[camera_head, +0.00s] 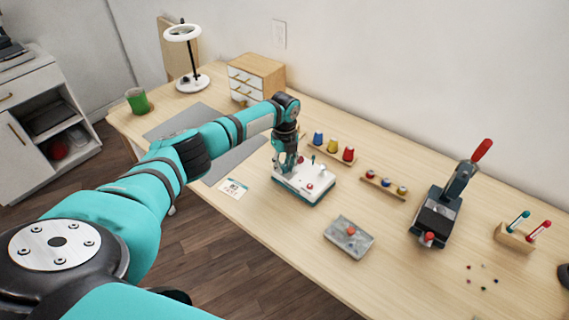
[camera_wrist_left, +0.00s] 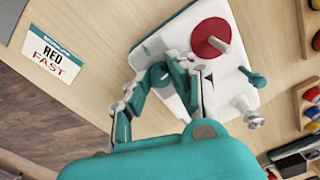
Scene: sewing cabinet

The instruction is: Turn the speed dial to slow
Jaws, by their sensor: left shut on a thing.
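A small white machine with a teal base (camera_head: 318,187) stands on the table, below and right of my left gripper (camera_head: 288,163). In the left wrist view its white top (camera_wrist_left: 188,22) carries a dark teal round dial (camera_wrist_left: 158,76). The fingertips of my left gripper (camera_wrist_left: 156,72) are shut on this dial, one on each side. The fingers cover part of it, so I cannot read its setting. A red disc with a grey peg (camera_wrist_left: 209,38) sits beside it, with a small dark triangle mark near. My right gripper is out of view.
A card reading "RED FAST" (camera_wrist_left: 53,55) lies beside the machine; it also shows in the head view (camera_head: 233,188). A rack of coloured spools (camera_head: 333,146), a grey block (camera_head: 348,238) and a press with a red lever (camera_head: 448,200) stand to the right.

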